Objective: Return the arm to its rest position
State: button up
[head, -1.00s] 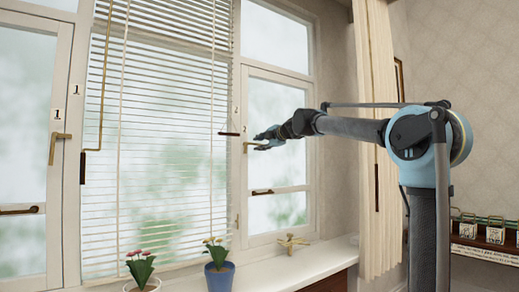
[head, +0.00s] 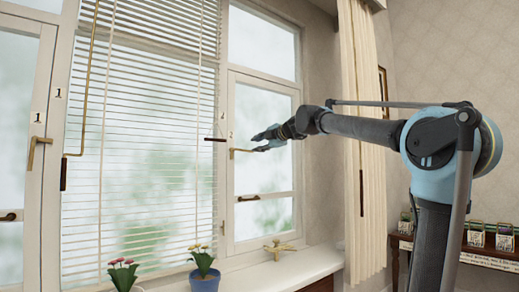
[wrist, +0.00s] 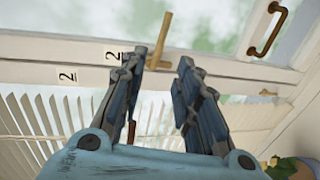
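My gripper (head: 268,139) is in front of the right-hand window, with its fingers pointing left. In the wrist view its two blue-grey fingers (wrist: 164,62) stand apart with nothing between them, so it is open and empty. The brass handle (head: 240,151) of the right window is just left of the fingertips in the head view. The handle also shows beyond the fingertips in the wrist view (wrist: 158,42). I see no contact between them. My arm is stretched out to the left from its shoulder at the right.
White blinds (head: 140,130) cover the middle window. A blue flowerpot (head: 204,281) and a pot of pink flowers (head: 123,274) stand along the white sill (head: 290,268). A cream curtain (head: 365,170) hangs behind my arm. A shelf with small boxes (head: 475,236) is at the right.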

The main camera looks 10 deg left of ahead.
jog(key=shift+f, duration=0.1)
jog(key=s+d+f+m+g+h, duration=0.2)
jog(key=s+d+f+m, duration=0.7)
jog(key=f, duration=1.1)
jog(key=s+d+f+m+g+h, duration=0.3)
jog(key=s+d+f+m+h, duration=0.3)
jog(key=s+d+f, duration=1)
jog(key=s+d+f+m+g+h, duration=0.3)
jog(key=s+d+f+m, duration=0.9)
jog(key=f, duration=1.3)
jog(key=shift+s+d+f+h, duration=0.2)
jog(key=shift+s+d+h, duration=0.3)
jog(key=shift+s, duration=0.5)
jog(key=shift+w+f+g, duration=0.2)
jog(key=shift+w+g, duration=0.1)
jog(key=shift+w, duration=0.15)
